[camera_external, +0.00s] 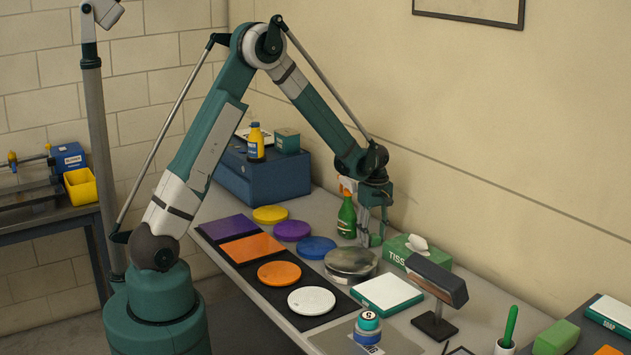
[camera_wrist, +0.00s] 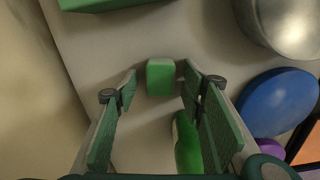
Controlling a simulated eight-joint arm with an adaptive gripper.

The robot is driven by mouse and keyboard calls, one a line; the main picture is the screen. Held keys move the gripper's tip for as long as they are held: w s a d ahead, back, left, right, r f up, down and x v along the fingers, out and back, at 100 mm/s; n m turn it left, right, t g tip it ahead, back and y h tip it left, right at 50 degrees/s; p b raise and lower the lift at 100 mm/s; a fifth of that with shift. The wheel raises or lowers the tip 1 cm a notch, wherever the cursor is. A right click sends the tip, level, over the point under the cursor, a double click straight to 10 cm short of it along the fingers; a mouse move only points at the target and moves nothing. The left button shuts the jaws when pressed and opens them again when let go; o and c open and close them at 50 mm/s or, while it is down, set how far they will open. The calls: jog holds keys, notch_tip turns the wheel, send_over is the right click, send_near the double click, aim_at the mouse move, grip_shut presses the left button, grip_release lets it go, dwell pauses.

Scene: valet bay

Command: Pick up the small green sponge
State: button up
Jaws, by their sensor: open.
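The small green sponge (camera_wrist: 160,78) is a rounded green block on the grey bench top in the wrist view. In the outside view a little of the sponge (camera_external: 376,240) shows beside my fingers. My gripper (camera_wrist: 160,88) is open and empty, with a green-padded finger on each side of the sponge in the picture and gaps on both sides. In the outside view my gripper (camera_external: 372,226) points down, low over the bench. I cannot tell the exact height of the fingertips over the bench.
A green spray bottle (camera_external: 347,216) stands close by; it also shows near my right finger in the wrist view (camera_wrist: 186,145). A tissue box (camera_external: 400,250), metal dish (camera_external: 350,262) and blue disc (camera_external: 316,247) are near. A bigger green block (camera_external: 556,338) lies far right.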

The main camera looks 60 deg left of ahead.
aim_at(373, 235)
jog(key=shift+c, duration=0.4)
jog(key=c, duration=0.7)
jog(key=shift+r, duration=0.1)
jog(key=shift+r, duration=4.95)
